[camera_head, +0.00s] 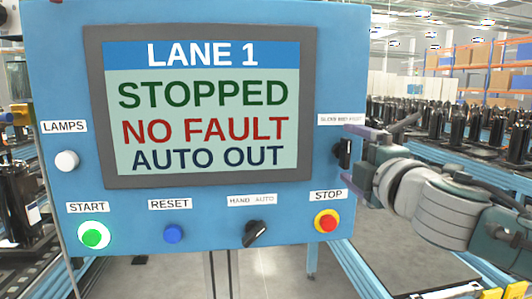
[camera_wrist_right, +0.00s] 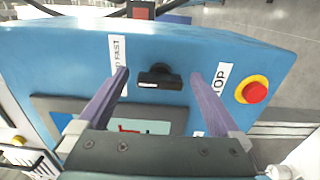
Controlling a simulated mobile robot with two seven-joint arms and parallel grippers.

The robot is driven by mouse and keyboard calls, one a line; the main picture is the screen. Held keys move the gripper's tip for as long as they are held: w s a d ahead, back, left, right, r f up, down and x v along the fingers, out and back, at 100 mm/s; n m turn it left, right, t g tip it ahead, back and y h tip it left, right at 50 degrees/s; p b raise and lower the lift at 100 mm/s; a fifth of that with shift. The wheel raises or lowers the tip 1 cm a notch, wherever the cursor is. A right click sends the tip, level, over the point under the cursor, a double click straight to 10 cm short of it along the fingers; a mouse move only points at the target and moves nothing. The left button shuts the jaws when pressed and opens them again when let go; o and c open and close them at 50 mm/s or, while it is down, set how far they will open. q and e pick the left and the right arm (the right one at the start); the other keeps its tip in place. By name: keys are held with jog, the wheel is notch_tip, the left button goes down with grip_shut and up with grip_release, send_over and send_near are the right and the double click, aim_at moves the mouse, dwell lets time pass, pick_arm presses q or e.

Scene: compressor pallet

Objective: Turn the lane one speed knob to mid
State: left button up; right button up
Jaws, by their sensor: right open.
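The speed knob, a black rotary knob (camera_head: 345,153), is on the right edge of the blue control panel (camera_head: 300,185), under a small label that is hard to read in the head view. In the right wrist view the knob (camera_wrist_right: 159,76) has its bar lying crosswise in the picture, beside a label partly reading "FAST". My right gripper (camera_head: 362,145) is at the panel's right edge. Its two purple fingers are spread on either side of the knob in the right wrist view, with gaps visible on both sides. My left gripper is out of view.
The screen (camera_head: 200,105) reads LANE 1, STOPPED, NO FAULT, AUTO OUT. A red stop button (camera_head: 327,221) is just below the knob. A hand/auto knob (camera_head: 255,233), blue reset button (camera_head: 173,233), lit green start button (camera_head: 94,235) and white lamps button (camera_head: 67,161) are farther left.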

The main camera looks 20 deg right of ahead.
jog(key=shift+s, duration=0.1)
jog(key=b+v, duration=0.3)
jog(key=v, duration=0.6)
jog(key=shift+s+a, duration=0.15)
jog(key=shift+s, duration=0.2)
jog(key=s+a+f+m+g+y+p, duration=0.1)
jog(key=s+a+f+m+g+p, duration=0.1)
jog(key=s+a+m+g+p, duration=0.2)
jog(key=s+a+f+m+g+y+p, duration=0.1)
jog(key=s+a+f+m+g+p, duration=0.2)
jog(key=s, duration=0.8)
jog(key=s+a+f+m+g+y+p, duration=0.2)
jog(key=s+a+f+m+g+p, duration=0.1)
jog(key=s+a+m+g+p, duration=0.2)
jog(key=s+m+g, duration=0.1)
jog(key=s+g, duration=0.1)
jog(key=s, duration=0.1)
